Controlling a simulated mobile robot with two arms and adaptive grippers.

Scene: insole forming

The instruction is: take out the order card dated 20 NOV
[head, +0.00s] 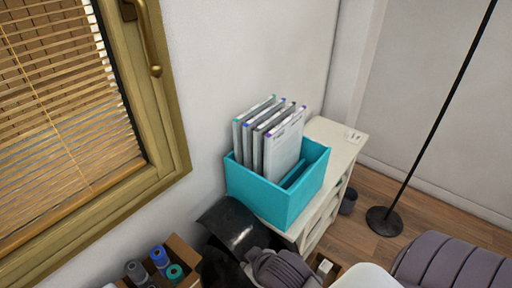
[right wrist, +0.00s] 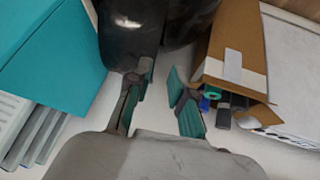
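Several grey-white order cards (head: 285,145) stand upright, leaning slightly, in a teal box (head: 262,198) on a white cabinet in the head view. Small coloured tabs mark their top corners. Their print is too small to read, so I cannot tell which is dated 20 NOV. In the right wrist view the teal box (right wrist: 50,55) is at the upper left, with cards (right wrist: 12,125) at the lower left. My right gripper (right wrist: 160,76) has its two teal-padded fingers apart and nothing between them. It is beside the box, not touching the cards. My left gripper is not seen.
The white cabinet (head: 338,137) stands against the wall. A black object (head: 233,228) is below the teal box. A lamp base (head: 384,221) stands right. Space above the cards is clear.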

